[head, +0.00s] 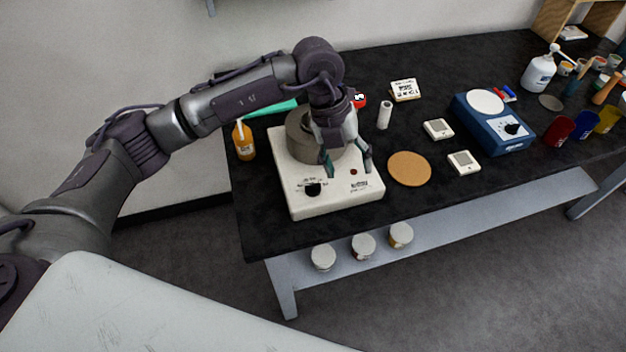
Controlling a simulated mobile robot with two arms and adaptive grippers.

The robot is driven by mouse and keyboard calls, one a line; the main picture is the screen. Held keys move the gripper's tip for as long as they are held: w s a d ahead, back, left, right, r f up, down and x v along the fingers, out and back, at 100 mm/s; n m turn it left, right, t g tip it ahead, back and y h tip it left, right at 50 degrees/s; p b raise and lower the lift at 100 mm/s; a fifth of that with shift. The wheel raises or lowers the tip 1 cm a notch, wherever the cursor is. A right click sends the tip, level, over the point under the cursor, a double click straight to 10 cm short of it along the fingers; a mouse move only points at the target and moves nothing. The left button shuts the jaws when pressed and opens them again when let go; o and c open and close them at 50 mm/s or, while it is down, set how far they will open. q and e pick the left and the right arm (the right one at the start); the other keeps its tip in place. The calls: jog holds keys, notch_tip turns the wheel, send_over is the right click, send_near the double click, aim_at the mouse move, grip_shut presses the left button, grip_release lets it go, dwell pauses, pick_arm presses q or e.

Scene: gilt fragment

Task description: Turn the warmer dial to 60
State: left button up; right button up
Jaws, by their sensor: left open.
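The warmer (307,206) is a cream box at the left end of the black table. A grey-brown round pot (299,138) sits on its top. The dial (312,190) is a small black knob on the left of its front panel, with printed marks around it too small to read. My left gripper (348,171) is open and empty. It hangs over the front right of the warmer, to the right of the dial, with its fingers pointing down. The gripper and wrist hide part of the pot. My right gripper is not in view.
An orange bottle (243,142) stands left of the warmer. A round cork mat (409,169) lies to its right. Farther right are small white boxes and a blue device (494,124) with its own black knob. Several lidded jars (363,246) stand on the shelf below.

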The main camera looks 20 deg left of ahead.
aim_at(313, 185)
pick_arm(q)
jog(key=w+a+r+n+y, duration=0.1)
jog(key=w+a+n+y, duration=0.2)
jog(key=a, duration=0.5)
jog(key=shift+m+t+y, duration=0.3)
jog(key=shift+m+y, duration=0.1)
jog(key=shift+m, duration=0.3)
jog(key=f+p, duration=0.1)
jog(key=f, duration=0.3)
jog(key=f+p, duration=0.1)
jog(key=f, duration=0.3)
jog(key=f+p, duration=0.2)
jog(key=f, duration=0.2)
jog(key=shift+s+d+f, duration=0.1)
jog(key=shift+s+d, duration=0.05)
jog(key=shift+s, duration=0.15)
jog(key=shift+f, duration=0.55)
